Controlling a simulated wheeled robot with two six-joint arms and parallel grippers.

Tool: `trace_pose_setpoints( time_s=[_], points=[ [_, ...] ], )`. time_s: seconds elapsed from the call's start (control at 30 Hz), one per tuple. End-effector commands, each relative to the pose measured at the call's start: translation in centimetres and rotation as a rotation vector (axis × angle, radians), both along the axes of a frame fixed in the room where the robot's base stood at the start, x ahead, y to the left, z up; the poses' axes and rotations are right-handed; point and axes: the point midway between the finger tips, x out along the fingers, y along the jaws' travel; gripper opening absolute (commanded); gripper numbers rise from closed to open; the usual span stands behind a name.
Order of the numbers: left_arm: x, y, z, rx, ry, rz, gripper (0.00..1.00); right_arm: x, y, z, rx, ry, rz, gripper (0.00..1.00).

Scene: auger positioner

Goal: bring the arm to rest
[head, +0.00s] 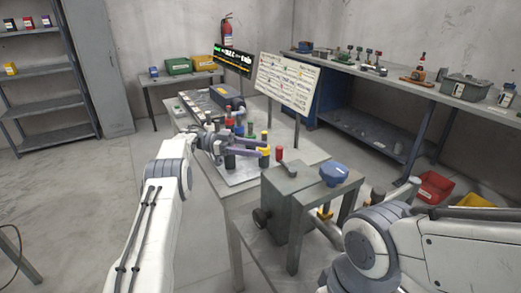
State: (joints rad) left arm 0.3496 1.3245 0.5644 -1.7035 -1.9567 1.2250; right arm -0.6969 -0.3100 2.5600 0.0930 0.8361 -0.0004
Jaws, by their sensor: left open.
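My left arm (160,215) reaches in from the lower left over the workbench. Its left gripper (252,147) is open, with purple fingers spread above a light plate (238,175) that bears several small coloured-top pieces. A yellow-topped piece (264,153) stands by the fingertips; I cannot tell whether they touch it. A dark cylinder below the fingers is partly hidden. My right arm (430,245) shows at the lower right, and its gripper is not in view.
A grey machine block (288,195) with a red-knobbed lever (281,156) and a blue-topped part (333,172) stands at the front right of the bench. A printed board (286,83) stands behind. A long side bench (440,95) lines the right wall.

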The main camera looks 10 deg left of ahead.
Motion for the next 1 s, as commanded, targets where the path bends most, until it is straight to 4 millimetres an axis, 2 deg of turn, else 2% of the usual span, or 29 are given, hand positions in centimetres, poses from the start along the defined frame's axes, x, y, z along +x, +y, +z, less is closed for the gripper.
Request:
trace_pose_setpoints(
  time_s=[0.07,0.17,0.27,0.33,0.43,0.5,0.6,0.67,0.77,0.87,1.0],
  points=[
    [0.1,-0.1,0.1,-0.002,-0.003,0.004,0.58,0.0,0.0,0.0,0.0,0.0,0.0,0.5],
    [1.3,-0.8,1.4,-0.025,-0.03,0.058,0.58,0.0,0.0,0.0,0.0,0.0,0.0,0.5],
    [4.1,-2.1,4.2,-0.075,-0.085,0.205,0.58,0.0,0.0,0.0,0.0,0.0,0.0,0.5],
    [6.7,-2.9,6.8,-0.111,-0.125,0.363,0.58,0.0,0.0,0.0,0.0,0.0,0.0,0.5],
    [10.1,-3.0,9.8,-0.129,-0.151,0.627,0.58,0.0,0.0,0.0,0.0,0.0,0.0,0.5],
    [11.7,-2.3,10.9,-0.111,-0.14,0.809,0.58,0.0,0.0,0.0,0.0,0.0,0.0,0.5],
    [12.3,-0.8,10.8,-0.037,-0.079,1.055,0.58,0.0,0.0,0.0,0.0,0.0,0.0,0.5],
    [11.7,0.3,9.8,0.034,-0.02,1.187,0.58,0.0,0.0,0.0,0.0,0.0,0.0,0.5],
    [8.6,2.1,6.8,0.192,0.116,1.369,0.58,0.0,0.0,0.0,0.0,0.0,0.0,0.5],
    [2.9,3.4,2.6,0.388,0.291,1.489,0.58,0.0,0.0,0.0,0.0,0.0,0.0,0.5],
    [-6.4,3.9,-2.7,0.639,0.526,1.536,0.58,0.0,0.0,0.0,0.0,0.0,0.0,0.5]
  ],
)
